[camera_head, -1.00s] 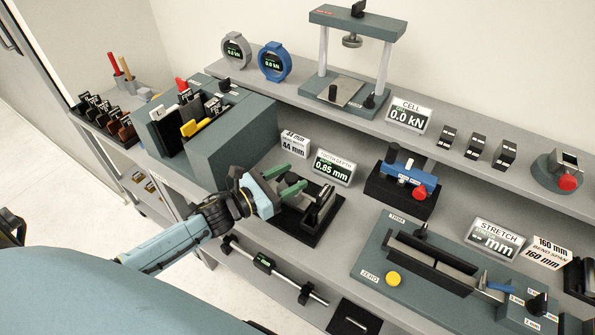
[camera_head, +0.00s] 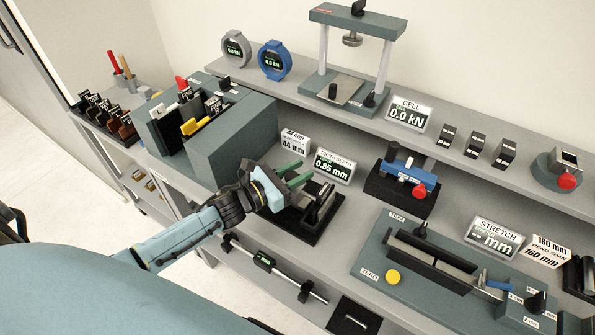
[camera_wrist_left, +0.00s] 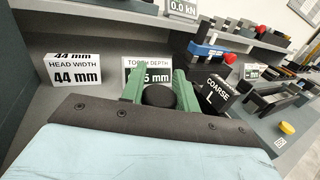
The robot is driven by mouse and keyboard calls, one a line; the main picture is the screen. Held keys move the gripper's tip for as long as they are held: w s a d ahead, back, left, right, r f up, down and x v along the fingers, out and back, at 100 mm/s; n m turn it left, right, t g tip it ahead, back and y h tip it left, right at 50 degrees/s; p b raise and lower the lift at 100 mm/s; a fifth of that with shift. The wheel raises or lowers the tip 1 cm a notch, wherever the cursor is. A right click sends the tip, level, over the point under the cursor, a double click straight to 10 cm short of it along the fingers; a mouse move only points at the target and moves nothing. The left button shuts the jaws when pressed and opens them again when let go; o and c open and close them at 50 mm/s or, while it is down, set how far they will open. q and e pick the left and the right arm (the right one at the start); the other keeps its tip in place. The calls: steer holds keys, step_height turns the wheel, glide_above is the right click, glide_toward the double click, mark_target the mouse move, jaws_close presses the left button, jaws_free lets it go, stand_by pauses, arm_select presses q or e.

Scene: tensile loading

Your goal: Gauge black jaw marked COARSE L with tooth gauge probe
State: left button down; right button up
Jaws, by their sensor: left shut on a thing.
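My left gripper (camera_head: 294,176), with green fingers, is over the tooth gauge (camera_head: 310,230), a dark base with upright parts. In the left wrist view its fingers are closed around a round black knob (camera_wrist_left: 160,96), which looks like the probe's top. The probe's lower end is hidden. The black jaw marked COARSE L (camera_wrist_left: 219,91) is just right of the fingers in the wrist view, apart from the knob as far as I can see. The TOOTH DEPTH display (camera_head: 333,168) behind reads 0.85 mm; a finger partly covers it in the wrist view (camera_wrist_left: 151,70). My right gripper is not in view.
A HEAD WIDTH 44 mm sign (camera_head: 295,143) stands behind the gripper. A large grey-green block (camera_head: 232,145) with a jaw rack is to the left. A blue fixture (camera_head: 404,180) and the stretch fixture (camera_head: 430,262) are to the right. A rod (camera_head: 275,270) lies in front.

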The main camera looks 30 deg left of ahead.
arm_select(q)
steer(key=shift+w+a+b, duration=0.2)
steer(key=shift+a+b, duration=0.6)
steer(key=shift+a, duration=1.35)
steer(key=c, duration=1.1)
jaws_free()
steer(key=shift+a, duration=0.1)
steer(key=shift+o, duration=0.2)
steer(key=b+v, duration=0.1)
steer(key=v, duration=1.2)
steer(key=shift+s, duration=0.2)
steer(key=shift+n, duration=0.3)
